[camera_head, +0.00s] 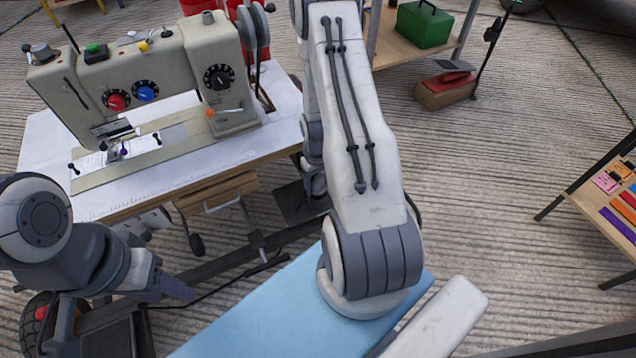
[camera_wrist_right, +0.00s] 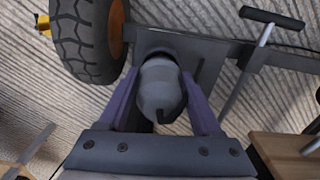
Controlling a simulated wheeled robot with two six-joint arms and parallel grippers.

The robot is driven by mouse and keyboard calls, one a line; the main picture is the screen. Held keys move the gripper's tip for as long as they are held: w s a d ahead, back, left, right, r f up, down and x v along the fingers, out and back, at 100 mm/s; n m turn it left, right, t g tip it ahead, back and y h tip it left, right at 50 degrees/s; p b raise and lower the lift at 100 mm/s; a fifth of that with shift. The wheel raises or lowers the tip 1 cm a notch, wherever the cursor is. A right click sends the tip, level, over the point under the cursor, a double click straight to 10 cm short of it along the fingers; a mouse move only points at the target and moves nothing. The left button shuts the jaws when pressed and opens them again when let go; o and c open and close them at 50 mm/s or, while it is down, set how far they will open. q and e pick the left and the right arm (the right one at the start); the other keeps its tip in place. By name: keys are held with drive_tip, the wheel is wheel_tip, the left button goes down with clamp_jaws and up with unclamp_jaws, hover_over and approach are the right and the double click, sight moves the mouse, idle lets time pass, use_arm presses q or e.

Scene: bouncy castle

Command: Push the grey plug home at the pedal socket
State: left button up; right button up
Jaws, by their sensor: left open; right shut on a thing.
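In the right wrist view, my right gripper (camera_wrist_right: 160,98) has its purple fingers shut on the grey plug (camera_wrist_right: 159,86), a rounded light-grey body with a dark tip at its near end. The plug's far end meets a dark opening on a dark grey plate (camera_wrist_right: 208,62), which looks like the pedal socket's place. I cannot tell how deep it sits. My right gripper is hidden in the head view. There my left gripper (camera_head: 178,290) is open and empty at the lower left, below the sewing table and apart from the plug.
A black tyre (camera_wrist_right: 88,38) with an orange hub stands close left of the plug. A T-handled bar (camera_wrist_right: 250,62) is at right. The sewing machine (camera_head: 150,75) stands on its white table (camera_head: 50,140). A light-blue surface (camera_head: 270,310) lies below my right arm.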

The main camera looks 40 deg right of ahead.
drive_tip(key=shift+f+b, duration=0.7)
drive_tip(key=shift+f, duration=0.35)
idle(0.7)
drive_tip(key=shift+r, duration=0.15)
drive_tip(key=shift+r+p, duration=1.7)
drive_tip(key=shift+p, duration=0.2)
idle(0.4)
drive_tip(key=shift+f+b, duration=1.45)
drive_tip(key=shift+f, duration=0.4)
idle(1.3)
idle(0.3)
drive_tip(key=shift+r+p, duration=0.85)
